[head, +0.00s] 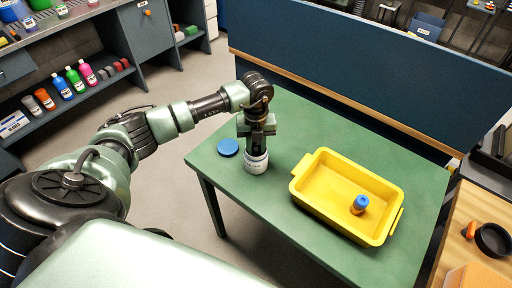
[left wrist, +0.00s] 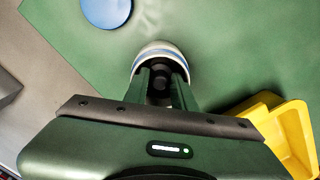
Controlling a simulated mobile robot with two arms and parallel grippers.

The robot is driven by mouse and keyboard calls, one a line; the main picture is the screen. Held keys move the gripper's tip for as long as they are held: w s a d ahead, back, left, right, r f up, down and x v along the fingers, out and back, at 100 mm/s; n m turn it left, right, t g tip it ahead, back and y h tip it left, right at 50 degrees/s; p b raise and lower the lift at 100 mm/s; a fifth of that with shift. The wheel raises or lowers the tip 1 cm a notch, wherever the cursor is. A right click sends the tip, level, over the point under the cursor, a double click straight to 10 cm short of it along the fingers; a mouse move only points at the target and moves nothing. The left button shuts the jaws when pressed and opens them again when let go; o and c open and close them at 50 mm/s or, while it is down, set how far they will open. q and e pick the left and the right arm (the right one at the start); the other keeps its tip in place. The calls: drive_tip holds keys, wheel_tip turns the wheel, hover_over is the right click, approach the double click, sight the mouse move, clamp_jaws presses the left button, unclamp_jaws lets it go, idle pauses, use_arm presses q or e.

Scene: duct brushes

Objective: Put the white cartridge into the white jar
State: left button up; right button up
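The white jar (head: 256,162) stands upright near the left edge of the green table, with a dark band of lettering on it. In the left wrist view its rim (left wrist: 160,47) shows just beyond my fingertips. My left gripper (head: 257,143) points straight down over the jar's mouth. In the left wrist view its two fingers (left wrist: 164,84) reach toward the opening, with a gap and something dark between them. I cannot tell whether they hold anything. I cannot make out a white cartridge in either view; the fingers and jar wall hide the inside. My right gripper is out of view.
A blue round lid (head: 228,147) lies flat left of the jar. A blue-grey partition (head: 370,75) runs behind the table. The table's far left part is clear.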

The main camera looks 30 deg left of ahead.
sight(256, 149)
use_arm(q)
drive_tip(key=shift+r, duration=0.4)
drive_tip(key=shift+w+r, duration=0.1)
drive_tip(key=shift+r, duration=0.2)
wheel_tip(256, 149, up, 11)
drive_tip(key=b, duration=0.2)
drive_tip(key=shift+r+b, duration=0.15)
drive_tip(key=shift+b, duration=0.2)
